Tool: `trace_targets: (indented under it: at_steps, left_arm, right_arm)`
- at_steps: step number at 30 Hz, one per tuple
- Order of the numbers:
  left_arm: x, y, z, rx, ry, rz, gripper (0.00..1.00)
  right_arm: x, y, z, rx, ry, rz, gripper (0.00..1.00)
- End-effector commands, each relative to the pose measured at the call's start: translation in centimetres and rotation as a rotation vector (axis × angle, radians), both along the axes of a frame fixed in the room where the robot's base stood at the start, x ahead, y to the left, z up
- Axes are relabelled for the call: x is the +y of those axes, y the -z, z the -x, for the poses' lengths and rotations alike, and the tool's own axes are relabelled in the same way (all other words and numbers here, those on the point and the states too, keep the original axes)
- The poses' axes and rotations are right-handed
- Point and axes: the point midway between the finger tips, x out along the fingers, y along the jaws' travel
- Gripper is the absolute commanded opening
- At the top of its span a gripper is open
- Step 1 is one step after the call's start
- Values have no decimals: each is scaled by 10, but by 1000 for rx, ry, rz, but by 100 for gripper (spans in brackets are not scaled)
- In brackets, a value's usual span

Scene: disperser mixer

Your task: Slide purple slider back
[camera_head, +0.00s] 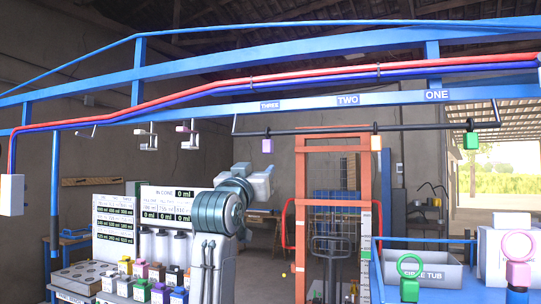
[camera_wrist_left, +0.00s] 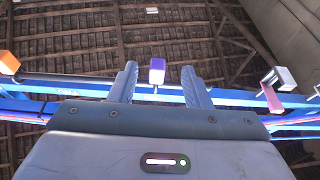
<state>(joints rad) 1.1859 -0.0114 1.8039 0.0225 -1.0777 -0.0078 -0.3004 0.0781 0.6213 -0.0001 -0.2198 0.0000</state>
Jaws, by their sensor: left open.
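The purple slider (camera_head: 267,146) is a small block hanging on a dark horizontal rail (camera_head: 330,130), under the sign THREE. In the left wrist view the purple slider (camera_wrist_left: 157,72) shows beyond my fingers, in the gap between them. My left gripper (camera_head: 260,170) is just below the slider in the head view, pointing up, and its fingers are hard to make out there. In the left wrist view the left gripper (camera_wrist_left: 159,70) is open, with a finger on each side of the gap. No contact with the slider is visible. My right gripper is not in view.
An orange slider (camera_head: 376,142) and a green slider (camera_head: 471,141) hang farther right on the rail. Blue beams with red and blue pipes run above. An orange frame (camera_head: 302,210) stands right of my arm. Dispensers (camera_head: 160,245) stand at left, and a tub (camera_head: 420,270) at right.

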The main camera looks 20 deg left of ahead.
Motion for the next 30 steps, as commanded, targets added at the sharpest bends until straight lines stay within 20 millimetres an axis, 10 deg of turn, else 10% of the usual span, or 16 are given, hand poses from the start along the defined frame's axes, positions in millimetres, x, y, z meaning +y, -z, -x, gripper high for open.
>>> trace_targets:
  at_steps: [7, 30]
  left_arm:
    - [-2, -41, 5, -52, 4, 1, 44]
    - [-5, -76, -88, -51, 4, 1, 44]
  right_arm:
    - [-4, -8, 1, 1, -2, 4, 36]
    - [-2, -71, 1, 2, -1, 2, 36]
